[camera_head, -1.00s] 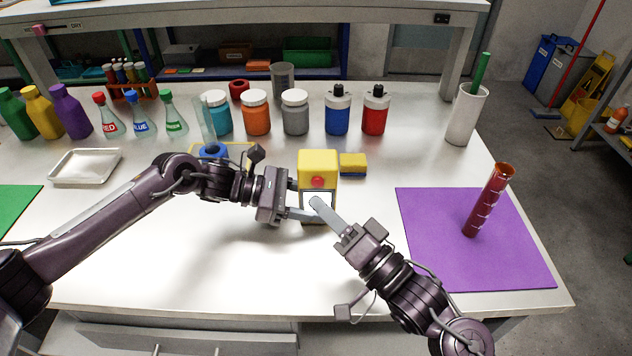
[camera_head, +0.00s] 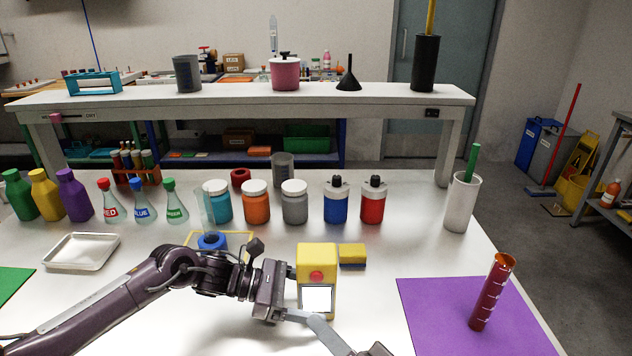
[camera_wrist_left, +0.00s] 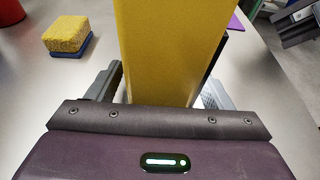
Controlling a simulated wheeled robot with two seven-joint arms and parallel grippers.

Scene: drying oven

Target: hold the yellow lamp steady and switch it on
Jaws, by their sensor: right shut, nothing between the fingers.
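The yellow lamp (camera_head: 317,255) stands upright on the white table, with a red button (camera_head: 316,276) on its front above a bright white panel (camera_head: 317,298). My left gripper (camera_head: 297,312) is at the lamp's lower part from the left. In the left wrist view the lamp's yellow body (camera_wrist_left: 165,45) stands between its two fingers (camera_wrist_left: 165,95), which look closed against its sides; the exact contact is partly hidden. My right gripper (camera_head: 316,320) is shut and empty, its tip in front of and below the lamp's panel, clear of the button. Its wrist is cut off by the lower edge.
A yellow and blue sponge (camera_head: 352,254) lies just right of the lamp. A purple mat (camera_head: 430,310) with a red cylinder (camera_head: 492,290) is further right. Bottles and jars (camera_head: 295,203) stand in a row behind. A metal tray (camera_head: 82,252) is at left.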

